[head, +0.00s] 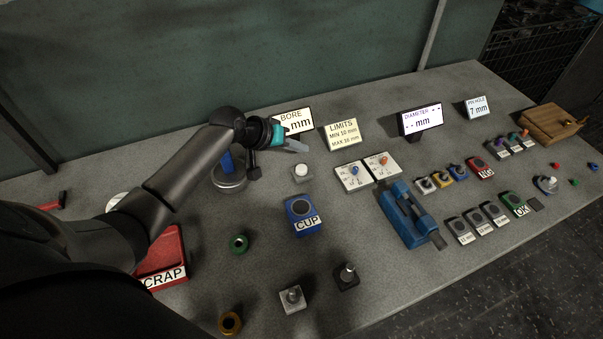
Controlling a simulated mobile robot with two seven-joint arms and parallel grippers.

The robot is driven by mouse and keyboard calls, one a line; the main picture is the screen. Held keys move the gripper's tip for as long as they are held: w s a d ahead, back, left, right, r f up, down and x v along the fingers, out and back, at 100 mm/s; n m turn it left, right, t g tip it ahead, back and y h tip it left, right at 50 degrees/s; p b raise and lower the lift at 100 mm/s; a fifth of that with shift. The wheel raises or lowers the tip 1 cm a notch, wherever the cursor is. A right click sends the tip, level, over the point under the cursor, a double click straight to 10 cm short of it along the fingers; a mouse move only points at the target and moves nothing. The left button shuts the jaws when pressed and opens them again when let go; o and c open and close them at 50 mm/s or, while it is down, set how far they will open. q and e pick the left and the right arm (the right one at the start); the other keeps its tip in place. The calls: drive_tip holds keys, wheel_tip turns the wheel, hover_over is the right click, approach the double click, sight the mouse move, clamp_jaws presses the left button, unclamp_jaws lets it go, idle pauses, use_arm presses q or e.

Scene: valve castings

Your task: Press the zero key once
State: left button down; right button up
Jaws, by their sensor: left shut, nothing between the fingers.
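A small grey block with a round white top (301,171) stands on the bench in front of the BORE display (294,116); it looks like the zero key, but I can read no label on it. My left gripper (300,146) reaches in from the left, its fingers shut and empty. In the picture its tips are just above the white-topped block, apart from it, and cover part of the BORE display. The display shows "mm"; the rest of its reading is hidden. My right gripper is not in view.
A round grey base with a blue post (229,180) stands left of the key. A blue CUP block (303,215) is in front of it. A LIMITS sign (343,132) and two white switch plates (354,176) are to the right. A red SCRAP tray (165,262) lies at left.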

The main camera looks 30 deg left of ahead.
sight(298, 171)
use_arm(q)
wheel_tip(298, 171, down, 3)
drive_tip(key=shift+f+b, duration=0.2)
drive_tip(key=shift+b, duration=1.05)
drive_tip(key=shift+f+b, duration=0.4)
drive_tip(key=shift+f, duration=0.2)
drive_tip(key=shift+f, duration=0.1)
idle(0.4)
drive_tip(key=shift+f, duration=0.3)
drive_tip(key=shift+f+b, duration=0.4)
drive_tip(key=shift+f, duration=0.15)
idle(0.8)
drive_tip(key=shift+r, duration=0.1)
drive_tip(key=shift+r+p, duration=0.8)
drive_tip(key=shift+p, duration=0.2)
